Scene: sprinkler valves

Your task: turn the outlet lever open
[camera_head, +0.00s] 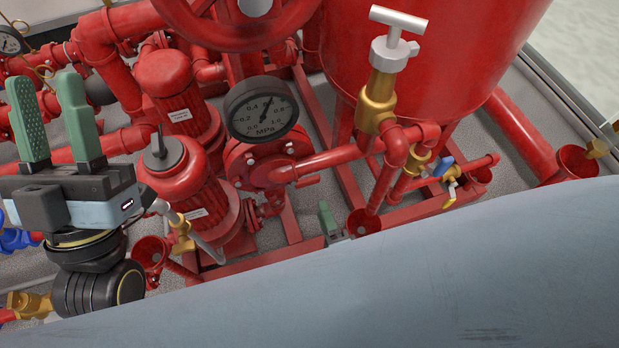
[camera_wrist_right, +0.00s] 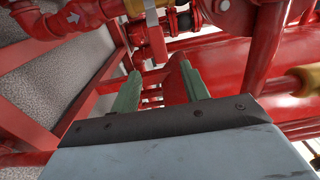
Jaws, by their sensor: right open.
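A blue-handled lever (camera_head: 443,167) sits on a small brass valve at the right in the head view, with a yellow lever (camera_head: 450,193) just below it. I cannot tell which lever is the outlet lever. My left gripper (camera_head: 48,90) is open and empty at the far left, its green fingers pointing up. Only a green fingertip of my right gripper (camera_head: 327,218) shows in the head view, left of and below the levers and apart from them. In the right wrist view my right gripper (camera_wrist_right: 161,85) is open, with red pipework beyond its fingers.
A brass valve with a white T-handle (camera_head: 398,22) stands near the large red tank (camera_head: 445,50). A pressure gauge (camera_head: 262,109) and red pumps (camera_head: 187,190) fill the middle. A large grey-blue surface, probably my arm, covers the head view's bottom.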

